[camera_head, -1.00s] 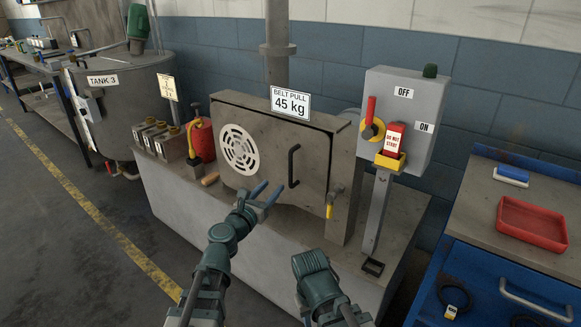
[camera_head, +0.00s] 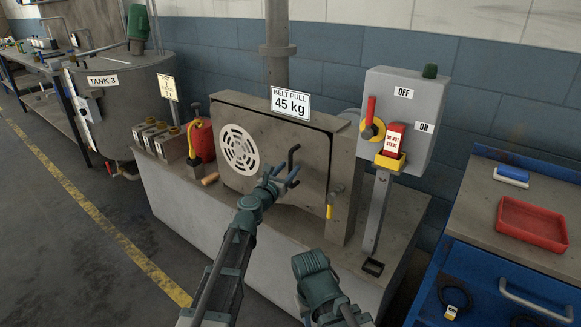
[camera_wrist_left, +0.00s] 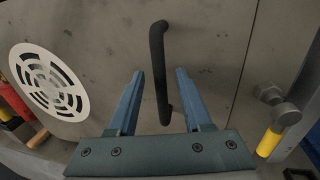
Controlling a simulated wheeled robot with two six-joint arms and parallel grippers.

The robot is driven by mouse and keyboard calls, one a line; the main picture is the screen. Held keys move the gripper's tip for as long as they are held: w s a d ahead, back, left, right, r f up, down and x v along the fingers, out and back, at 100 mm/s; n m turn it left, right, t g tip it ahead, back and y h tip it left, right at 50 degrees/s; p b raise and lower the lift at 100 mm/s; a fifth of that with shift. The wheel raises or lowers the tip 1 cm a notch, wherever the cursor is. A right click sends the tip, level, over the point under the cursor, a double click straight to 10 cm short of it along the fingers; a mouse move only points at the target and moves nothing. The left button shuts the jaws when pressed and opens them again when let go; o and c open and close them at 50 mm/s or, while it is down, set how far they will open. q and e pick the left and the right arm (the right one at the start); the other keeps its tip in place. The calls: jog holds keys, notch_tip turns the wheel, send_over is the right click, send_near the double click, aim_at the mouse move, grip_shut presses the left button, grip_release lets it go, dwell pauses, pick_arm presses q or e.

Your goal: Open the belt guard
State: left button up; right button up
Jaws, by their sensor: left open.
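The belt guard (camera_head: 258,132) is a grey metal box with a closed front door, a round white vent (camera_head: 239,149) and a "BELT PULL 45 kg" sign (camera_head: 290,103). Its black vertical bar handle (camera_head: 292,156) is on the right part of the door. My left gripper (camera_head: 284,178) is open at the lower part of the handle. In the left wrist view the black handle (camera_wrist_left: 159,75) stands between the two blue fingers (camera_wrist_left: 160,85), apart from both. Whether the handle is deep between the fingers is hard to tell. My right arm shows at the bottom; its fingertips are not visible.
A yellow-handled latch or valve (camera_head: 331,205) sits at the guard's right edge. A switch box (camera_head: 406,110) with a red lever and a "DO NOT START" tag (camera_head: 394,138) stands to the right. A red canister (camera_head: 203,142) and a wooden-handled tool (camera_head: 210,179) are left of the guard.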

pick_arm(q)
jog(key=shift+x, duration=1.05)
grip_shut()
dwell(0.6)
